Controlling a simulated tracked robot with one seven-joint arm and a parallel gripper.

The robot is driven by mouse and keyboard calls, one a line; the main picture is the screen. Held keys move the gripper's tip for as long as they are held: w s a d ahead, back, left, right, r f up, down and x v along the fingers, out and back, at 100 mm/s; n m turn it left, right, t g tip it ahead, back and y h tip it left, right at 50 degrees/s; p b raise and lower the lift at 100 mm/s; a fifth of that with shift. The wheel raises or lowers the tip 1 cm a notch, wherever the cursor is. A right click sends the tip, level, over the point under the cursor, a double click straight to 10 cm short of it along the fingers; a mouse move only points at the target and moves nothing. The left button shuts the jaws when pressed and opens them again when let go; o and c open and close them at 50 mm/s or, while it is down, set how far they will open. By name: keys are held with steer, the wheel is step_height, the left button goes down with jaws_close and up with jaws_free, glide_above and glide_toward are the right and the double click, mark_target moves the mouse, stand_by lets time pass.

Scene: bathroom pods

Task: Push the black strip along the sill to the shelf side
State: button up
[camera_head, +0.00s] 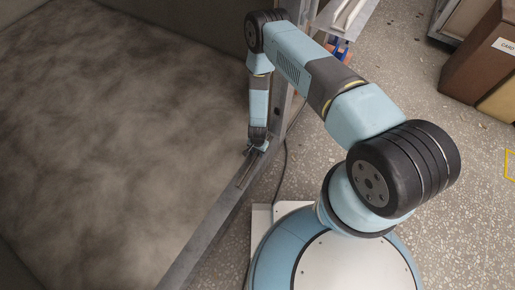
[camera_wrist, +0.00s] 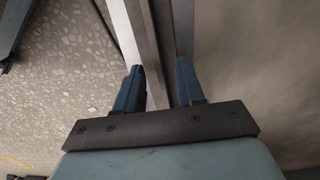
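The sill (camera_head: 212,245) is a grey metal ledge along the edge of the large brown-grey panel area, running diagonally in the head view. A thin dark strip (camera_head: 244,175), likely the black strip, lies lengthwise on it, just below my gripper (camera_head: 258,149). The gripper points down at the sill, and its fingertips are too small there to judge contact. In the wrist view my gripper (camera_wrist: 158,84) has its two blue fingers apart, with pale and dark rails of the sill (camera_wrist: 143,45) between them. A dark narrow band (camera_wrist: 182,30) runs up to the right finger; I cannot tell if it is the strip.
A pale shelf-like rail (camera_head: 345,14) is at the top, with blue and orange items (camera_head: 339,50) beneath it. An upright metal post (camera_head: 290,75) stands near my arm. Brown boxes (camera_head: 483,60) are at the upper right. A cable (camera_head: 284,165) hangs beside the sill.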

steer(key=shift+f, duration=0.6)
jaws_close()
stand_by(0.3)
